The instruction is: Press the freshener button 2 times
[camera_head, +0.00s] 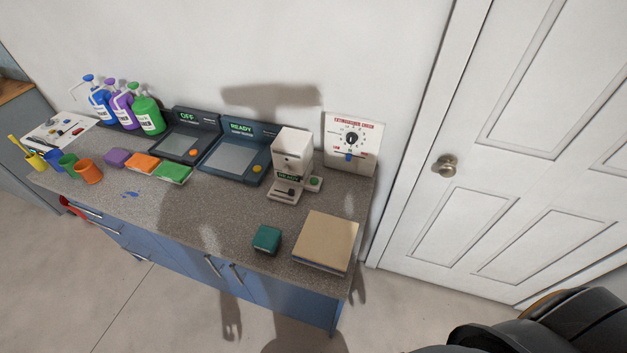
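A white dispenser-like machine (292,153) stands upright near the back right of the counter, with a lit "READY" label low on its front. A white panel (364,145) with a black dial and a blue knob stands against the wall to the right. Neither of my grippers shows in this view.
The speckled counter (210,220) holds a teal box (267,239) and a tan-topped box (326,240) in front. Two dark consoles (236,156) stand left of the machine, with pump bottles (148,115) and cups (88,171) farther left. A white door (500,150) is at right.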

